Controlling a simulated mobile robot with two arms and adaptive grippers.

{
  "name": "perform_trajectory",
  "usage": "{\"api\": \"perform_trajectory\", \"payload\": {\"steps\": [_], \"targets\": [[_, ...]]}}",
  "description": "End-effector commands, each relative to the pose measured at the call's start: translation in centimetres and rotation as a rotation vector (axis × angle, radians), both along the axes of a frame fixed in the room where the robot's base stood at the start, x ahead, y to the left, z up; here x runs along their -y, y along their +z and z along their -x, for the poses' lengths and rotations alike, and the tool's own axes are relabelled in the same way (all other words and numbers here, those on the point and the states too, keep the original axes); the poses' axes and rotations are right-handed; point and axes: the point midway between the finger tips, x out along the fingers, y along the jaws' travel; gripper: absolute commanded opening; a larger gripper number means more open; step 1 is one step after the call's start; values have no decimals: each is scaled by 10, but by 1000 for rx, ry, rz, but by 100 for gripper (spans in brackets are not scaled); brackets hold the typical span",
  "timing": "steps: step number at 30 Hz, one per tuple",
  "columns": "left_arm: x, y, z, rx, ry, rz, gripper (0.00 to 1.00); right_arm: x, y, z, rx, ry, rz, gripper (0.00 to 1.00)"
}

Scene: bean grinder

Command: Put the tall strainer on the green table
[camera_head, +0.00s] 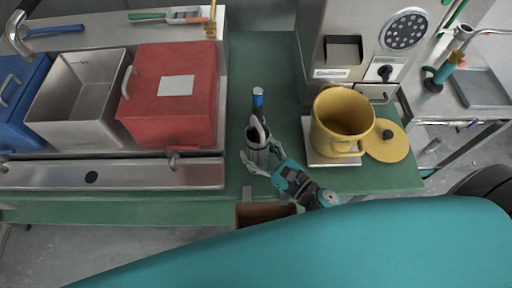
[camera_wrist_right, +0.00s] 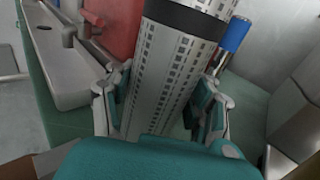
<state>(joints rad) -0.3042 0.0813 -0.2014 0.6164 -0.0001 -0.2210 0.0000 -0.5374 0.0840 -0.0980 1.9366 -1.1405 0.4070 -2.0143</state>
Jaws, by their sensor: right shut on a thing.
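The tall strainer (camera_head: 257,136) is a narrow metal cylinder with rows of small slots and a dark band, best seen in the right wrist view (camera_wrist_right: 172,65). My right gripper (camera_head: 260,166) is shut around its sides, with one finger on each side in the wrist view (camera_wrist_right: 162,105). The strainer is over the green table (camera_head: 262,57), between the red box and the machine. Its lower end is hidden, so I cannot tell whether it touches the table. My left gripper is not in view.
A blue-topped item (camera_head: 258,97) stands just behind the strainer. A red box (camera_head: 172,110) is at left; a yellow pot (camera_head: 340,112) and its lid (camera_head: 388,142) are at right. A brown box (camera_head: 264,212) is at the front edge. The table's back strip is clear.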

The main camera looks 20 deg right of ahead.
Motion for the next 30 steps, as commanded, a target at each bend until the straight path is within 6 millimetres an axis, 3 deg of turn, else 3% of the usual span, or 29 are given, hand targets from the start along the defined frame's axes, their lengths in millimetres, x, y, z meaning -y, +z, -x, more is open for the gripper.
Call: {"api": "perform_trajectory", "payload": {"steps": [2,3,9,20,23,30], "targets": [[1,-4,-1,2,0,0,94,0,-4,0,0,0,0,7],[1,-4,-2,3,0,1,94,0,-4,0,0,0,0,53],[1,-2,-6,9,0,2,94,0,-3,0,-1,0,0,79],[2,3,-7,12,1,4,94,0,2,0,-1,0,0,80],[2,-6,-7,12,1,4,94,5,-4,11,-4,1,1,80],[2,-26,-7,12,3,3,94,30,-5,57,-5,0,1,80]]}}
